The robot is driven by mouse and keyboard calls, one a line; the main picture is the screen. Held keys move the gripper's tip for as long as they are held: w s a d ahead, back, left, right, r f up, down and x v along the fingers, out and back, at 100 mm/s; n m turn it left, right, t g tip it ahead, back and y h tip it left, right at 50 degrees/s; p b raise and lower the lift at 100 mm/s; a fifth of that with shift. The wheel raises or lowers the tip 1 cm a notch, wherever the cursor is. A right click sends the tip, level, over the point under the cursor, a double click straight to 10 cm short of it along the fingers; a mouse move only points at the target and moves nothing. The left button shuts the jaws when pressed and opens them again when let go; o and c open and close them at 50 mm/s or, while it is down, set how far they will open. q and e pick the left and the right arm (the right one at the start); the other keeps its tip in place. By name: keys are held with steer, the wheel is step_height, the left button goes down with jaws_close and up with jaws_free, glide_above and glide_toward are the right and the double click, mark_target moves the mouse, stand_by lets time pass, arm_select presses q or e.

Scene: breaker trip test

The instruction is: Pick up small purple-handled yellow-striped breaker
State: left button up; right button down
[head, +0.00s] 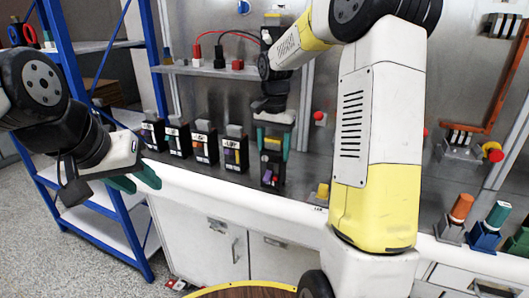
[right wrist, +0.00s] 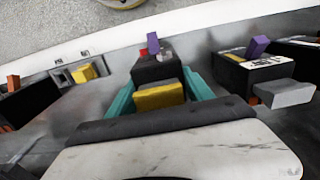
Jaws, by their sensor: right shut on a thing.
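The small breaker (head: 271,168) has a black body, a purple handle and a yellow block on top. My right gripper (head: 272,143) comes down over it from above, its teal fingers shut on its two sides. In the right wrist view the breaker (right wrist: 156,71) sits between the fingers of my right gripper (right wrist: 155,95), with the purple handle and yellow block showing. I cannot tell whether its base touches the counter. My left gripper (head: 137,181) is open and empty, off the front edge of the counter at the left.
Several black breakers with grey tops, one of them here (head: 235,153), stand in a row left of the held one. A blue shelf rack (head: 88,150) stands at the left. Orange and teal-topped devices (head: 460,208) stand at the right. A round wooden-topped stool (head: 245,292) is below.

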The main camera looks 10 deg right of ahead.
mark_target(274, 139)
steer(key=shift+r, duration=0.75)
step_height(274, 139, up, 2)
steer(key=s+a+r, duration=0.1)
steer(key=s, duration=1.5)
steer(key=shift+a+r, duration=0.15)
